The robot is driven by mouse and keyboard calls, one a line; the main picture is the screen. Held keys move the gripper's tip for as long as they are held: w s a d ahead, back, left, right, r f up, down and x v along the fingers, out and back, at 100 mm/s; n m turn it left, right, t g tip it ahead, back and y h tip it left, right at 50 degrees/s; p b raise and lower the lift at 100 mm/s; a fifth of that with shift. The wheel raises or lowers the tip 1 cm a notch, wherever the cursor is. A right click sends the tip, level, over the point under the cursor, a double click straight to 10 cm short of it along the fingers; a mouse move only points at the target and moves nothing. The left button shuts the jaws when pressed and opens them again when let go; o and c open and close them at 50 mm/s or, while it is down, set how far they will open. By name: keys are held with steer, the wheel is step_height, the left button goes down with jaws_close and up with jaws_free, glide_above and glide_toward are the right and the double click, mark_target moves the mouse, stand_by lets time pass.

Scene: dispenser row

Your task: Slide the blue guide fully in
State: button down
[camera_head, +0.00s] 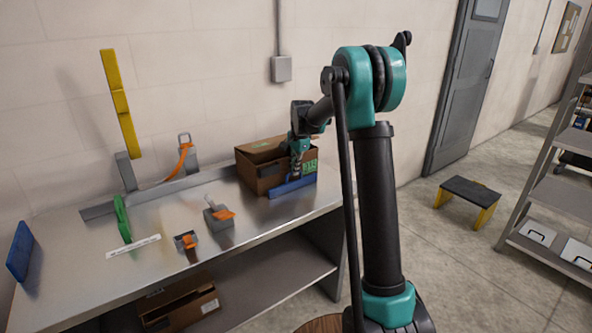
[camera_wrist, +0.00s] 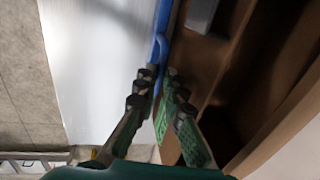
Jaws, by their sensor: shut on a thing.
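The blue guide (camera_head: 292,187) is a long, narrow bar low along the front of the cardboard box, at the right end of the metal table. In the wrist view it shows as a blue strip (camera_wrist: 163,30) running up from between my fingers. My gripper (camera_head: 296,176) points down at it, and in the wrist view my gripper (camera_wrist: 156,80) has its fingers on either side of the strip, shut on it. The guide's lower part is hidden by my fingers in the wrist view. I cannot tell how far in the guide is.
The open cardboard box (camera_head: 256,176) stands right beside the guide. A yellow upright bar (camera_head: 120,105), green part (camera_head: 122,218), orange-handled pieces (camera_head: 219,215) and blue panel (camera_head: 19,250) are further left. The table's front centre (camera_head: 255,222) is bare.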

steer(key=c, duration=1.6)
jaws_free()
steer(key=s+d, duration=0.7)
steer(key=s, duration=0.4)
steer(key=s+d+r, duration=0.1)
steer(key=s+r, duration=0.2)
steer(key=r, duration=1.4)
steer(key=s+d+f+n+t, duration=0.1)
steer(key=s+f+n, duration=0.7)
steer(key=s+f, duration=1)
steer(key=shift+s+d+n+t+h, duration=0.3)
steer(key=shift+s+d, duration=0.1)
steer(key=shift+d, duration=0.05)
